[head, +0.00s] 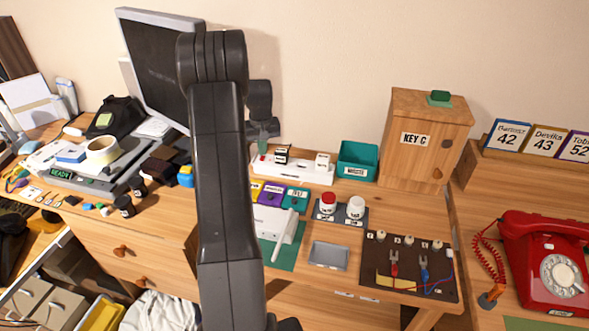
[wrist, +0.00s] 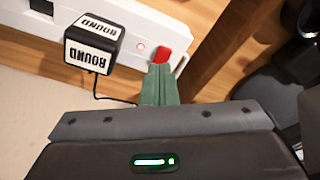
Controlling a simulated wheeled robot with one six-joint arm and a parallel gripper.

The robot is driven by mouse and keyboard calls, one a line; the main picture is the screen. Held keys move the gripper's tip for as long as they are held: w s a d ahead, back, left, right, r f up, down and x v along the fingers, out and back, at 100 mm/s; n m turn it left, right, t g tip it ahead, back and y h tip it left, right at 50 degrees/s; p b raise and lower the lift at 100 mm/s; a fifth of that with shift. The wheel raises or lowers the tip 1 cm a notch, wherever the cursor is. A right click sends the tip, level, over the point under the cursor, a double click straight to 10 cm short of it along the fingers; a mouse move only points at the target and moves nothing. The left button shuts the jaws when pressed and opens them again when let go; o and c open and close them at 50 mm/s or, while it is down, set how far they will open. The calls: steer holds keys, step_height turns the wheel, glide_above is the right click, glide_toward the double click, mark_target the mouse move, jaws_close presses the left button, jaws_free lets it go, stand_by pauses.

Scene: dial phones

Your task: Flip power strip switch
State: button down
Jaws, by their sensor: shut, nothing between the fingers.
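The white power strip (head: 305,174) lies on the desk against the wall, with a black plug and a white plug in it. In the wrist view the strip (wrist: 120,25) runs across the top and carries a red rocker switch (wrist: 174,52) at its end. A small round light (wrist: 141,45) sits beside the switch. My gripper (wrist: 160,70) has green fingers, shut and empty, with the tips right at the switch's near edge. I cannot tell whether they touch it. In the head view my gripper (head: 262,146) is over the strip's left end, partly hidden by my arm.
A black-and-white plug block labelled ROUND (wrist: 93,40) stands up from the strip close to my fingers. A teal bin (head: 357,161) and a wooden KEY C cabinet (head: 420,150) stand to the right. A monitor (head: 155,60) stands to the left.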

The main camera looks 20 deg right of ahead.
steer(key=shift+s+f, duration=0.1)
steer(key=shift+f, duration=0.4)
steer(key=shift+r+p, duration=2.2)
steer(key=shift+r, duration=1.3)
